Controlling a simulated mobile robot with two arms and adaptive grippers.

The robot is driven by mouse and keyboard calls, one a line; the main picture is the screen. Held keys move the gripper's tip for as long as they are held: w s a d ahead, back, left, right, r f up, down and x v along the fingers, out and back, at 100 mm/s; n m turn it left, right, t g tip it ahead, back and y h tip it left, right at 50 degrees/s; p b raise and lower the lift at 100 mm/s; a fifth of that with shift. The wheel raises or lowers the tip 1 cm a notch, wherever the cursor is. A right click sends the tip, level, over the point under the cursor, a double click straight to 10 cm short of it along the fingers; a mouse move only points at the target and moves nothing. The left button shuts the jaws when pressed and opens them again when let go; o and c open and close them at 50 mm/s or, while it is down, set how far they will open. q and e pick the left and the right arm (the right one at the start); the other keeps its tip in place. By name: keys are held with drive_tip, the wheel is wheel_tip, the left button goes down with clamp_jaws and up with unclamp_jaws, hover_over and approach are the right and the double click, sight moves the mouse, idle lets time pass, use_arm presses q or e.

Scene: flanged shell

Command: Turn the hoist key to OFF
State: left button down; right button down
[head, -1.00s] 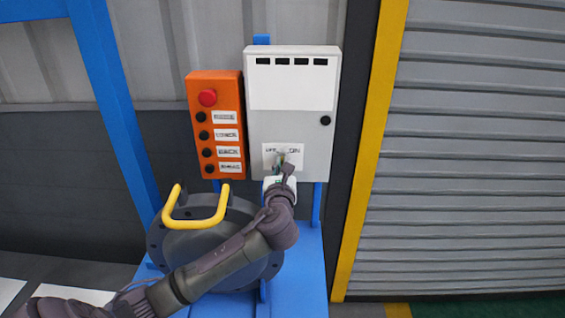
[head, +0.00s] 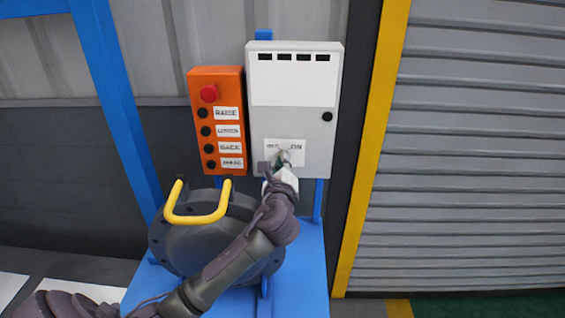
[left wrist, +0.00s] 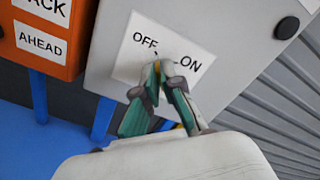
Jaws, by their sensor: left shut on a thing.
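The white control box (head: 318,140) carries a label plate (left wrist: 125,62) reading OFF on the left and ON on the right. My left gripper (left wrist: 160,72) is at this plate, its fingertips shut together between the two words. The hoist key is almost wholly hidden between the fingertips; only a small dark mark shows just above them, so its exact angle cannot be told. In the head view my left gripper (head: 283,160) covers the lower middle of the plate and is rolled to one side. My right gripper is not in view.
An orange push-button box (head: 229,95) with a red button hangs just left of the white box. Below is a round grey flanged shell (head: 190,255) with a yellow handle (head: 195,218), on a blue frame (head: 305,270). A yellow post (head: 370,150) and grey shutter stand to the right.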

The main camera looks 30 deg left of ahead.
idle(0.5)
use_arm(q)
drive_tip(key=c, duration=1.3)
unclamp_jaws()
drive_tip(key=v, duration=1.2)
drive_tip(key=shift+f, duration=0.1)
